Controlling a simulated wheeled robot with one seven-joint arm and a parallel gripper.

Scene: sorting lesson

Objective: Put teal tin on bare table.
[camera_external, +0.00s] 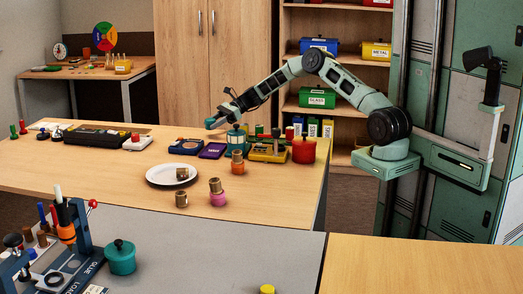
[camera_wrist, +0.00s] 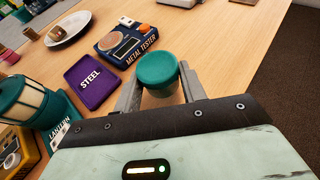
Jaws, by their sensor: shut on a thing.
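The teal tin (camera_wrist: 158,70) is a short round piece with a teal top, held between the two fingers of my gripper (camera_wrist: 158,88) in the wrist view. In the external view my gripper (camera_external: 217,119) is shut on the tin (camera_external: 210,123) above the wooden table (camera_external: 110,178), over its back half. The tin appears to be held clear of the surface, above the area near the metal tester (camera_external: 187,147) and the purple steel tray (camera_external: 212,151). The tin's lower part is partly hidden by the fingers in the wrist view.
A teal lantern (camera_external: 237,139) stands close to the right of the gripper, with a red pot (camera_external: 304,150) farther right. A white plate (camera_external: 160,181) and several small jars sit nearer the front. Bare wood shows at the table's left front and beyond the tin in the wrist view.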

